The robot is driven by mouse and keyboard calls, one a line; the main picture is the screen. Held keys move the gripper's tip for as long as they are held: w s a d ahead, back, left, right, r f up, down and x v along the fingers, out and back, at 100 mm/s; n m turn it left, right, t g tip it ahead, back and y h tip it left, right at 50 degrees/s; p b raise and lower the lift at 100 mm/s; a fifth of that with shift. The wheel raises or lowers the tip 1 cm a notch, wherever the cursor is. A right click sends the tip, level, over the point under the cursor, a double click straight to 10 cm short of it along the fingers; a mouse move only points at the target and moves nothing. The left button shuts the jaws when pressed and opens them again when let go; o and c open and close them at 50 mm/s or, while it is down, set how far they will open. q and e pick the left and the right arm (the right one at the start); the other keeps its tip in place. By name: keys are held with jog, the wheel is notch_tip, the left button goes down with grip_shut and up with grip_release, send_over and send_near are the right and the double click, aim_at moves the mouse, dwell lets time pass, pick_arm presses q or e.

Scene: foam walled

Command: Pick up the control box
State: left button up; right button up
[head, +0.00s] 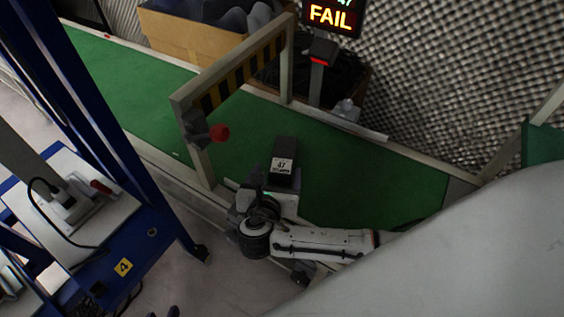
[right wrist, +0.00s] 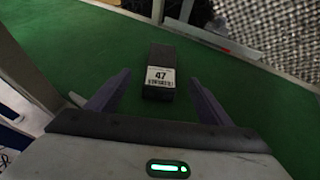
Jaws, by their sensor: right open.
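The control box (head: 284,152) is a dark, oblong box with a white label reading 47. It lies on the green conveyor belt, and it also shows in the right wrist view (right wrist: 160,64). My right gripper (head: 277,187) is at the near end of the box in the head view, which hides part of that end. In the right wrist view my right gripper (right wrist: 160,92) is open, with one finger on each side and the labelled end of the box just beyond or between the tips. I cannot tell whether the fingers touch it. My left gripper is not in view.
A metal gate frame (head: 193,104) with striped curtain and red knob spans the green belt (head: 335,178). A FAIL display (head: 331,16) and a cardboard box (head: 180,36) stand behind. A blue frame (head: 130,160) is at left. Belt around the box is clear.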

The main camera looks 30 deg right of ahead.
aim_at(283, 159)
jog(key=b+x, duration=0.1)
jog(key=x, duration=0.3)
jog(key=shift+w+d+f+b, duration=0.15)
jog(key=shift+d+f+b, duration=0.1)
jog(key=shift+b, duration=0.1)
jog(key=b+x, duration=0.2)
jog(key=x, duration=0.2)
jog(key=shift+w+d+f, duration=0.2)
jog(key=shift+w+d, duration=0.05)
jog(key=c, duration=1.3)
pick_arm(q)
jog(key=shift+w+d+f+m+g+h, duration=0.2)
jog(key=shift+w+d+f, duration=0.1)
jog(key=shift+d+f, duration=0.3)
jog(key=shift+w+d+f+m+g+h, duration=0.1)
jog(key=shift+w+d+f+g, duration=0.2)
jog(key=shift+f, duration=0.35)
pick_arm(e)
jog(key=shift+r, duration=0.15)
jog(key=shift+c, duration=1.1)
